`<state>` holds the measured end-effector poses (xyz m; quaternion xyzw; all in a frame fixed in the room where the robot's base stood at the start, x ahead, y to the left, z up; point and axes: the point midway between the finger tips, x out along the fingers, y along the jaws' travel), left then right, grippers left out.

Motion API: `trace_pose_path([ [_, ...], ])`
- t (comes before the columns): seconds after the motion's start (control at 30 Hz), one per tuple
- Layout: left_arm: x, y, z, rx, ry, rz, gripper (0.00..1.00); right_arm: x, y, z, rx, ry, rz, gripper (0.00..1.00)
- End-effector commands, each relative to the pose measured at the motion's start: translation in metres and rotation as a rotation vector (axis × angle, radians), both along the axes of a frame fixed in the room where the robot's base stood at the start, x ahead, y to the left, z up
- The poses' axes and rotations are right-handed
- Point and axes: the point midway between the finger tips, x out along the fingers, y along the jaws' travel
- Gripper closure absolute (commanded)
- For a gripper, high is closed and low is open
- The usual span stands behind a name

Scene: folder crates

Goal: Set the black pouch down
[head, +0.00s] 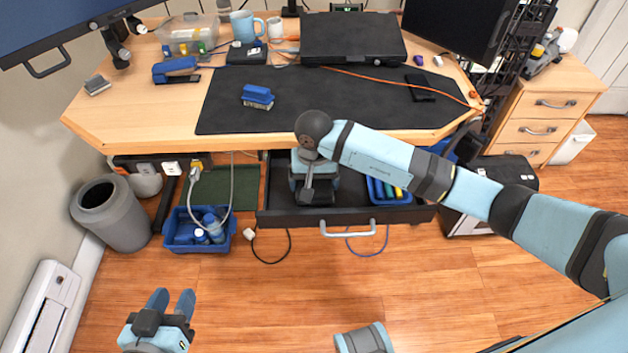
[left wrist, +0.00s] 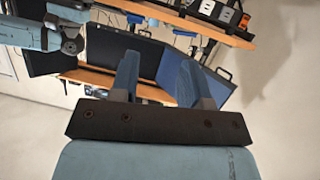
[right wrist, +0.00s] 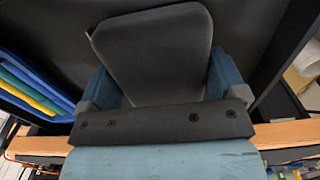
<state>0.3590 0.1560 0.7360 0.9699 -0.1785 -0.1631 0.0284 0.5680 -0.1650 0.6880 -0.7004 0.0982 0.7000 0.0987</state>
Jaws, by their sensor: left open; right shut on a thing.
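The black pouch (right wrist: 155,50) is gripped between the two fingers of my right gripper (right wrist: 160,85) in the right wrist view. In the head view my right gripper (head: 314,190) points down into the open dark drawer (head: 275,190) under the desk, and my own arm and hand mostly hide the pouch. I cannot tell whether the pouch touches the drawer floor. My left gripper (head: 172,300) is open and empty above the floor at the lower left; its spread fingers (left wrist: 160,80) also show in the left wrist view.
A blue tray (head: 390,200) with blue, green and yellow items sits in the drawer's right part. The drawer front with its handle (head: 348,230) faces me. The desk (head: 140,105) with a black mat (head: 330,110) is above. A blue crate (head: 180,240) and grey bin (head: 110,215) stand left.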

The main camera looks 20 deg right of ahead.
Motion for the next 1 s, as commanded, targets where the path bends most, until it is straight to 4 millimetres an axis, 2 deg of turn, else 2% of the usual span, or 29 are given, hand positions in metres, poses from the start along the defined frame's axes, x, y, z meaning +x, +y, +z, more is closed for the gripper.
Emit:
trace_pose_path([
  [0.2,-0.001,0.000,-0.004,-0.009,-0.003,0.004,0.57,0.000,0.000,-0.003,0.000,-0.001,0.000,0.36],
  [0.23,-0.001,0.000,-0.002,-0.012,-0.007,0.004,0.57,0.000,0.000,-0.003,0.000,-0.001,0.000,0.03],
  [0.27,-0.001,-0.001,-0.001,-0.012,-0.009,0.004,0.57,0.000,0.000,-0.003,0.000,-0.001,0.000,0.00],
  [0.57,0.000,-0.001,0.003,-0.011,-0.004,0.006,0.57,0.000,0.000,0.001,0.000,0.001,0.000,0.00],
  [0.77,-0.002,0.006,-0.003,0.019,0.042,0.016,0.57,0.002,-0.001,0.036,-0.002,-0.006,0.000,0.00],
  [1.0,-0.017,0.016,-0.030,0.066,0.147,0.030,0.57,0.001,0.000,0.088,-0.001,-0.004,0.001,0.00],
])
